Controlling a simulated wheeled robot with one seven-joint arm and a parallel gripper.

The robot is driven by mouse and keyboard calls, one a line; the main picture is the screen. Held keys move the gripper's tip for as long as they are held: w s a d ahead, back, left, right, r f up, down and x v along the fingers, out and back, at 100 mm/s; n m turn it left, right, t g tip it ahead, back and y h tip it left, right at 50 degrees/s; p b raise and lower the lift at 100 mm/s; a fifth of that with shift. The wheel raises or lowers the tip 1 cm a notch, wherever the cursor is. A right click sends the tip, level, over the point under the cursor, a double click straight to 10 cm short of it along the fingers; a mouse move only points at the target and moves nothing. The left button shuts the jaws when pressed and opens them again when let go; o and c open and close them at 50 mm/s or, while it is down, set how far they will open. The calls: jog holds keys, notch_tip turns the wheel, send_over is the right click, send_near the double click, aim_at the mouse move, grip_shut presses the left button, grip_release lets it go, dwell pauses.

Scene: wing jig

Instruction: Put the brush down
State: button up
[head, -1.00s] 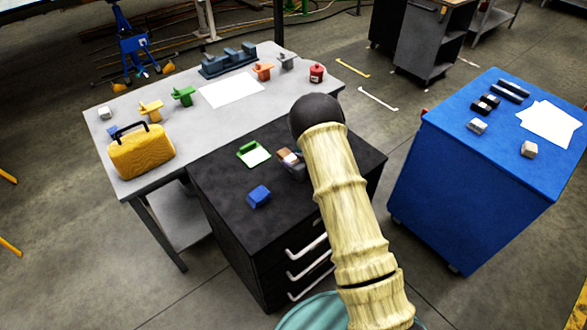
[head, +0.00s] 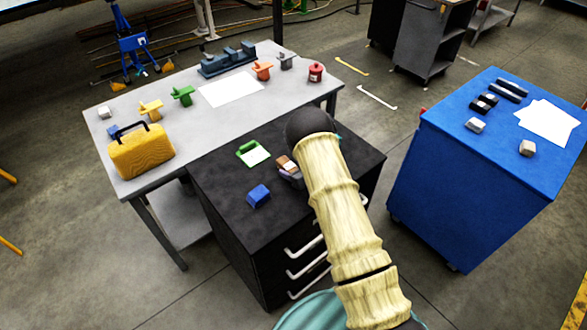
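A small brown piece (head: 287,165), which looks like the brush, shows at the left side of my arm over the black cabinet top (head: 225,195). A grey part, which looks like my gripper (head: 291,178), is right against it. My dark wrist joint and pale arm hide most of the gripper and its fingertips. The brown piece has moved along with the gripper, so the gripper appears shut on it. I cannot tell whether the brush touches the cabinet top.
On the cabinet lie a green tray (head: 240,147) and a blue block (head: 258,196); its front left is clear. Behind stands a grey table (head: 205,125) with a yellow case (head: 142,152), a red can (head: 316,72) and several coloured parts. A blue cabinet (head: 440,190) stands to the right.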

jog(key=shift+a, duration=0.15)
jog(key=shift+r, duration=0.2)
jog(key=shift+s+d, duration=0.15)
jog(key=shift+d, duration=0.05)
jog(key=b+v, duration=0.2)
jog(key=v, duration=0.9)
jog(key=shift+s+d+r, duration=0.1)
jog(key=shift+s, duration=0.15)
